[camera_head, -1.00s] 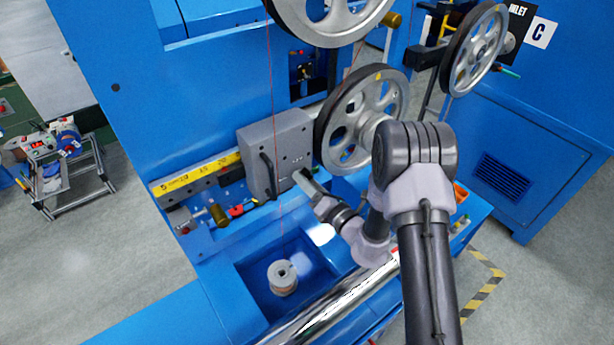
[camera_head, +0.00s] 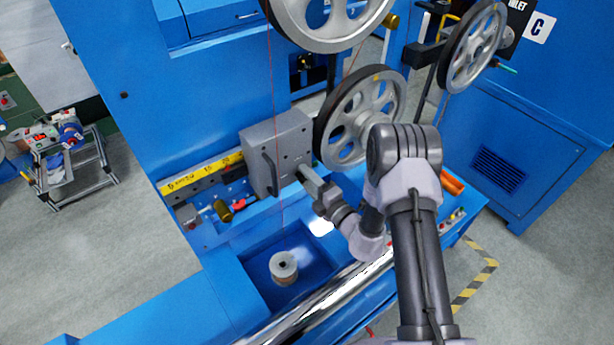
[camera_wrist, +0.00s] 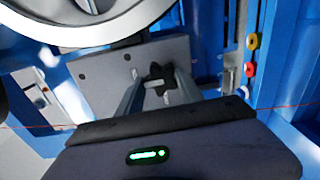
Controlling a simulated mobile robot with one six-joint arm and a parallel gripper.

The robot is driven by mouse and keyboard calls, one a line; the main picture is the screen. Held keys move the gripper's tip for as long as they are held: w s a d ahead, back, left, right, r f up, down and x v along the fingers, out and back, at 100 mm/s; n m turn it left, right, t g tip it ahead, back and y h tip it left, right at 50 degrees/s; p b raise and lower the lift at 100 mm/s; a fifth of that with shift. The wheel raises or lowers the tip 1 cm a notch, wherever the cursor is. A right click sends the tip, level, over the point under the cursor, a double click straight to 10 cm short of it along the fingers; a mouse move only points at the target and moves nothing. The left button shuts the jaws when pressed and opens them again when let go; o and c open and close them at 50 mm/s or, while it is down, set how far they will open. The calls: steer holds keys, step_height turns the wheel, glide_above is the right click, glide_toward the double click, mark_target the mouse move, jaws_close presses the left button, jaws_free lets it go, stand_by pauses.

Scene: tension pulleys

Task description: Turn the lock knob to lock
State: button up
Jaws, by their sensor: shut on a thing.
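The lock knob (camera_wrist: 155,73) is a small black star-shaped knob on the face of the grey block, seen in the wrist view. My gripper (camera_wrist: 160,88) has one finger on each side of it and is shut on it. In the head view, my gripper (camera_head: 304,173) reaches the lower right part of the grey block (camera_head: 277,138) from the front right. The knob is hidden behind the fingers there. The block also carries a black bar handle (camera_head: 269,172) on its left side.
A large spoked pulley (camera_head: 358,118) stands just right of the block, close to my arm. A yellow scale rail (camera_head: 205,173) runs left from the block. A shiny roller (camera_head: 330,296) and a spool (camera_head: 284,267) in a blue recess lie below.

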steer(key=shift+s+f+m, duration=0.1)
steer(key=shift+m, duration=0.2)
steer(key=o, duration=1.3)
steer(key=shift+o, duration=0.2)
steer(key=shift+d, duration=0.1)
steer(key=v, duration=1.7)
steer(key=shift+s+d, duration=0.1)
